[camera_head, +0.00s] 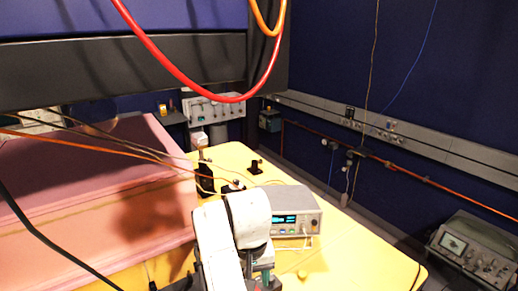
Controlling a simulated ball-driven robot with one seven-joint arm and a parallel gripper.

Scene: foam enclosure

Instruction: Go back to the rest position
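The task names no object apart from my own arm. My white arm rises from the bottom edge in the middle of the head view and bends over in front of the yellow table (235,156). Small dark and teal parts show below the bend, at the bottom edge. I cannot make out any gripper fingers, and I see nothing held.
A pink foam block (95,190) fills the left. A grey instrument with a lit display (290,218) stands just behind my arm on the table. Red and orange cables (190,85) hang overhead. Another instrument (470,250) sits at the far right.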

